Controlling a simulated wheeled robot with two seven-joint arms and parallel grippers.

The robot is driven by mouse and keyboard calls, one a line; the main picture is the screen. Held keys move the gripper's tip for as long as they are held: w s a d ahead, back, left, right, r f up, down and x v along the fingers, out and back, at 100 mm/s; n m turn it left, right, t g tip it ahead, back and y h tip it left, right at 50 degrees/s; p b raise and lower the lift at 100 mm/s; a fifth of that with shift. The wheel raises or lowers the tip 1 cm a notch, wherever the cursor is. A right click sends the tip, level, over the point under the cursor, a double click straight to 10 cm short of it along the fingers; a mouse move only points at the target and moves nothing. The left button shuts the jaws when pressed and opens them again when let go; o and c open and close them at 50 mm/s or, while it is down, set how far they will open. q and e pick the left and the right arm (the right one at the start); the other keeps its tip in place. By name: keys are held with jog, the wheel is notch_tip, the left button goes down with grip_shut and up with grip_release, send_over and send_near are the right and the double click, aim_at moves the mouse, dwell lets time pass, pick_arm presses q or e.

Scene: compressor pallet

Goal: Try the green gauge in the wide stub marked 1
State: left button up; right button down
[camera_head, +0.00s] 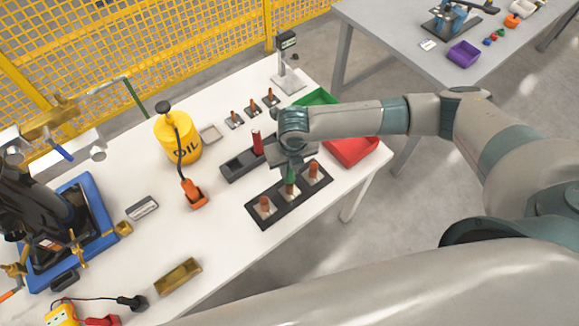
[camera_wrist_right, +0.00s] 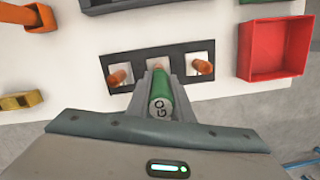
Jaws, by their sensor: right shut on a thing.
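The green gauge (camera_head: 291,175) is a cylinder marked GO on its end in the right wrist view (camera_wrist_right: 161,97). My right gripper (camera_head: 291,164) is shut on it, above the middle of the dark plate (camera_head: 262,219) at the table's front. This plate carries three orange-brown stubs on pale squares: a left stub (camera_head: 265,205), a middle stub (camera_head: 290,189) and a right stub (camera_head: 313,169). The gauge lines up with the middle stub and mostly hides it in the wrist view. I cannot tell whether they touch. No number is readable. My left gripper is out of view.
A red gauge (camera_head: 257,143) stands in a dark holder (camera_head: 236,166) behind the plate. A red bin (camera_head: 352,150) and green bin (camera_head: 316,97) lie to the right. Several smaller stubs (camera_head: 252,107) stand farther back. A yellow oil can (camera_head: 176,138) is left.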

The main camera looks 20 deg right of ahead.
jog(key=shift+f, duration=0.35)
jog(key=shift+s+f, duration=0.1)
dwell(2.3)
jog(key=shift+r+p, duration=2.1)
jog(key=shift+r, duration=0.1)
jog(key=shift+r, duration=0.1)
jog(key=shift+r, duration=1.9)
jog(key=shift+d, duration=0.1)
